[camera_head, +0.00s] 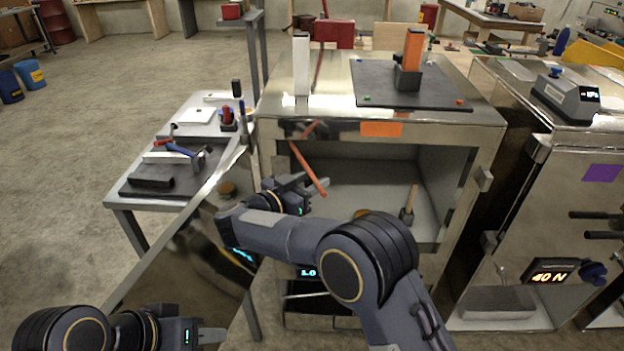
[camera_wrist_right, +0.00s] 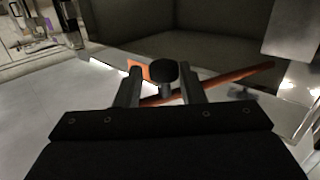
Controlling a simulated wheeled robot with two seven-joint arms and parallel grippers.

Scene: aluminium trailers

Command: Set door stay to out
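The aluminium cabinet (camera_head: 278,131) stands open at the front, with its shiny door (camera_head: 190,245) swung out to the left. The door stay, a thin orange rod (camera_head: 307,168), slants across the left of the opening; an orange rod (camera_wrist_right: 235,77) also crosses behind the fingers in the right wrist view. My right gripper (camera_head: 318,190) is at the rod's lower end. In its wrist view the fingers (camera_wrist_right: 160,88) are apart, with a round black knob (camera_wrist_right: 163,73) between them; contact is unclear. My left gripper (camera_head: 210,337) is low at the left, its opening unclear.
A side table (camera_head: 125,190) with tools stands left of the cabinet, behind the door. A black mat (camera_head: 440,92) with an orange block (camera_head: 413,50) is on the cabinet top. A second metal cabinet (camera_head: 520,190) stands close at the right. A brush-like item (camera_head: 408,212) is inside.

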